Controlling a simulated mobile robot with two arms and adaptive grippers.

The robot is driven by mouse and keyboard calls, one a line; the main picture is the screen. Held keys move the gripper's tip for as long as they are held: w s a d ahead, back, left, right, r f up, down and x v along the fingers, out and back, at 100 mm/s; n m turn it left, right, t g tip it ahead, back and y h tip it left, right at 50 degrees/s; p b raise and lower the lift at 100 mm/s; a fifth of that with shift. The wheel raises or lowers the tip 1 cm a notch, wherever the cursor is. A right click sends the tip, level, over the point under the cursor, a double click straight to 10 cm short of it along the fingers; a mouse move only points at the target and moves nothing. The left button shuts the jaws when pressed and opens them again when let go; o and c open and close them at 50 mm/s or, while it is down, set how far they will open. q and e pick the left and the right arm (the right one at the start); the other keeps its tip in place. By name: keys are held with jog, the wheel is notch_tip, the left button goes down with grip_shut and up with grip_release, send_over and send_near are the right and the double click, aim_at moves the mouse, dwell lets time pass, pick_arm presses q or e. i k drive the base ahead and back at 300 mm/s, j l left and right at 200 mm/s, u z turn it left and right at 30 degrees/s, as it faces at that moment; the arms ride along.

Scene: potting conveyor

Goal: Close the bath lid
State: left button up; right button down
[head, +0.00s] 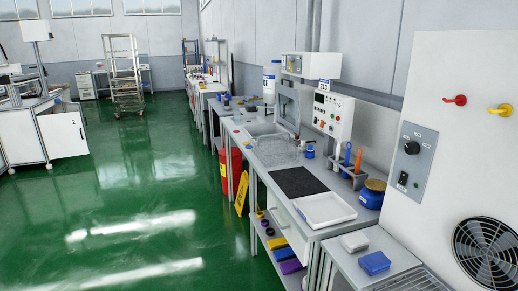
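The bath (262,129) is a steel-grey basin set in the bench along the right wall, in the middle of the head view. Its lid (287,107) appears to be the grey panel standing upright at the wall side of the bath, so the bath looks open. A wire basket (278,151) sits in front of the bath and hides part of its near edge. Neither of my grippers is in view.
A control box (333,114) stands right of the lid. A black mat (298,181) and white tray (325,209) lie nearer on the bench. A yellow floor sign (241,193) and red bin (230,170) stand beside the bench. The green floor (140,205) on the left is clear.

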aim_at(292, 93)
jog(key=i+j+u, duration=0.6)
jog(key=i+u, duration=0.15)
jog(key=i, duration=0.45)
jog(key=i+j+u, duration=0.1)
jog(key=i+u, duration=0.3)
jog(key=i, duration=0.2)
